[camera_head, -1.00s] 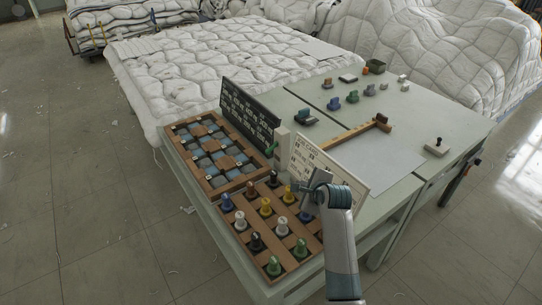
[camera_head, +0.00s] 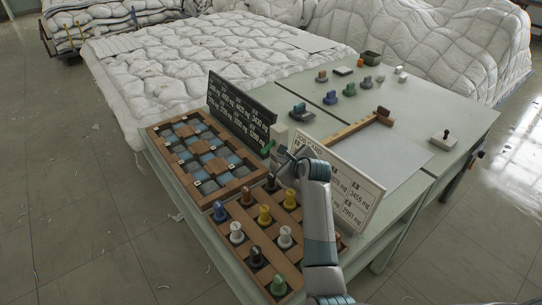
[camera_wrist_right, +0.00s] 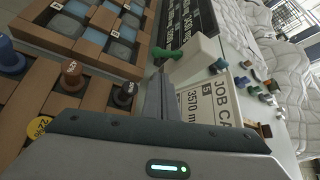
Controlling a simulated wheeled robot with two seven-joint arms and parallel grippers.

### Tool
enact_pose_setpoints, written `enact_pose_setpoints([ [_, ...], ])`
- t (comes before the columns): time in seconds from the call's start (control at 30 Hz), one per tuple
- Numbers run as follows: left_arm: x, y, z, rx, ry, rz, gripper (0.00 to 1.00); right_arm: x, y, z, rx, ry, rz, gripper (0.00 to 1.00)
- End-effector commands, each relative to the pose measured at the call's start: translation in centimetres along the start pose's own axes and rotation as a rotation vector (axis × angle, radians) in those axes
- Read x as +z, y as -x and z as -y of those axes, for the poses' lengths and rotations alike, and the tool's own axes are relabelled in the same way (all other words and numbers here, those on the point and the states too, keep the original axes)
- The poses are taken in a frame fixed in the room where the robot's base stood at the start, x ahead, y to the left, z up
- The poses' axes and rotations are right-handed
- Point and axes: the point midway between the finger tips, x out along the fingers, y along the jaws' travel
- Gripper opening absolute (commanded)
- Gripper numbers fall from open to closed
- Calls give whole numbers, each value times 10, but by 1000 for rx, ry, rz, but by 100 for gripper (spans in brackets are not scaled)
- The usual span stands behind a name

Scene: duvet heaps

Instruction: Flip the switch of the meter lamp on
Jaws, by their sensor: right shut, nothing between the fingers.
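A small off-white block (camera_head: 279,136) with a green lever (camera_head: 268,147) on its left side stands between the black board and the white job card; I take it for the meter lamp and its switch. In the right wrist view the block (camera_wrist_right: 195,60) and the green lever (camera_wrist_right: 167,53) lie just beyond the fingertips. My right gripper (camera_head: 284,157) is shut and empty, close in front of the block. In the right wrist view its fingers (camera_wrist_right: 158,97) point toward the block, and I cannot tell whether they touch it. My left gripper is not in view.
A wooden tray of coloured knobbed pieces (camera_head: 264,213) lies below the gripper. A wooden grid with blue-grey tiles (camera_head: 190,160) is to the left. The black board (camera_head: 238,110) and job card (camera_head: 350,185) stand upright nearby. Small coloured pieces sit farther back on the table.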

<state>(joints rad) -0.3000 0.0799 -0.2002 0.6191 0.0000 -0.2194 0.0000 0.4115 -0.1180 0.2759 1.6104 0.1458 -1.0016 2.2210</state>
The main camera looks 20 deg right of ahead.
Motion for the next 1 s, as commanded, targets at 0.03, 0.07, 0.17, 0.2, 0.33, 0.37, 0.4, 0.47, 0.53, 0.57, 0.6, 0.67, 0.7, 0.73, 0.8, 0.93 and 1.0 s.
enact_pose_setpoints([
  [0.03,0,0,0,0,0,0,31,0,0,0,0,0,0,0],
  [0.07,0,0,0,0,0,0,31,0,0,0,0,1,0,0],
  [0.17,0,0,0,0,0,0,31,0,0,0,0,1,0,0],
  [0.2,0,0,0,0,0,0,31,0,-1,0,1,1,0,0],
  [0.33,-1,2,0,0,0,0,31,1,-5,0,1,2,0,0],
  [0.37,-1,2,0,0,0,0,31,1,-6,0,1,2,-1,0],
  [0.4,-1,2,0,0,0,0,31,0,-9,0,2,2,-1,0],
  [0.47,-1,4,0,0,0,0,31,1,-13,0,1,2,-1,0],
  [0.53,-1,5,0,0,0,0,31,0,-20,0,2,2,-2,0],
  [0.57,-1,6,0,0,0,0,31,0,-23,1,1,2,-2,0],
  [0.6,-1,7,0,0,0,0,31,0,-27,1,1,2,-2,0],
  [0.67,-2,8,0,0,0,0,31,1,-34,1,1,3,-1,0],
  [0.7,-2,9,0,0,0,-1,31,0,-39,0,2,3,-2,0],
  [0.73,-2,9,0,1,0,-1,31,1,-42,0,2,3,-2,0],
  [0.8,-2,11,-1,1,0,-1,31,0,-50,1,1,3,-3,0],
  [0.93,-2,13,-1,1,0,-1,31,1,-66,0,2,2,-1,0],
  [1.0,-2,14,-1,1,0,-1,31,0,-73,0,2,2,-2,0],
])
